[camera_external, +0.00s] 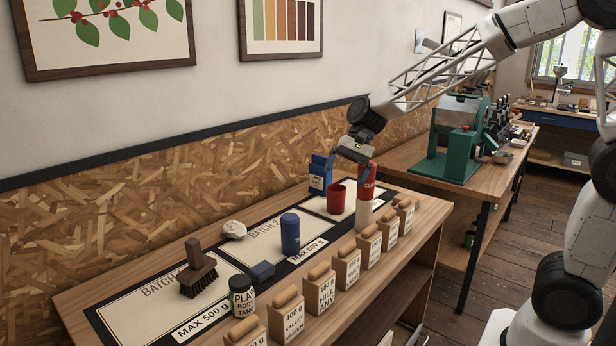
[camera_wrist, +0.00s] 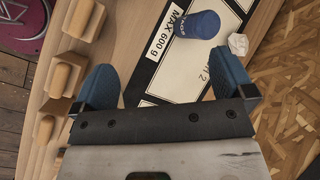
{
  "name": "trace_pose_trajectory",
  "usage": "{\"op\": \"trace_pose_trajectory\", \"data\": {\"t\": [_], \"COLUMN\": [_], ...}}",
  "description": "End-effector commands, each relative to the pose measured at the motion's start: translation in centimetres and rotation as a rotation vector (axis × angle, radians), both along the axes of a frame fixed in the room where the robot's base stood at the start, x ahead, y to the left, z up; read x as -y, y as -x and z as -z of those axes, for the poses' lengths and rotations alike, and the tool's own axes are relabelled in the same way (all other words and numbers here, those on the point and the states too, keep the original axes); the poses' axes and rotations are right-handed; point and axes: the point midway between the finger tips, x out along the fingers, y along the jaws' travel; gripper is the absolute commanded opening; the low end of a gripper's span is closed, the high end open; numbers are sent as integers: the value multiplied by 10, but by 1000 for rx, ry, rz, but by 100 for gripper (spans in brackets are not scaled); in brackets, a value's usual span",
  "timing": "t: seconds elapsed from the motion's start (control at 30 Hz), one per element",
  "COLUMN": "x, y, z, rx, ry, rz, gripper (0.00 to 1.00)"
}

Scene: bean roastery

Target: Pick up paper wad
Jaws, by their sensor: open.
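The paper wad (camera_external: 233,229) is a small, crumpled white lump. It lies at the wall-side edge of the batch mat, left of and behind a dark blue canister (camera_external: 290,233). In the wrist view the wad (camera_wrist: 238,44) lies near the top, right of the blue canister (camera_wrist: 197,26) and beyond my right finger. My gripper (camera_external: 354,160) hangs above the far part of the bench, well to the right of the wad. In the wrist view my gripper (camera_wrist: 166,76) has its two blue fingers wide apart, with nothing between them.
A red cup (camera_external: 336,199), a red-and-white bottle (camera_external: 366,190) and a blue carton (camera_external: 319,175) stand near my gripper. Several wooden-topped blocks line the front edge.

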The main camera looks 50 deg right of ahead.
Motion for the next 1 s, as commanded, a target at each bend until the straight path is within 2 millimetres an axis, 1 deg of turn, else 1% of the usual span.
{"op": "trace_pose_trajectory", "data": {"t": [0.03,0.1,0.27,0.4,0.57,0.87,1.0], "x": [-4,-10,-23,-34,-46,-67,-76], "y": [-13,-29,-67,-99,-136,-202,-231], "z": [6,12,28,44,64,110,135], "rx": [-21,-50,-114,-173,-243,-374,-438], "ry": [-20,-52,-121,-181,-250,-375,-433], "rz": [20,53,125,189,260,393,455], "gripper": [100,100,100,100,100,100,100]}}
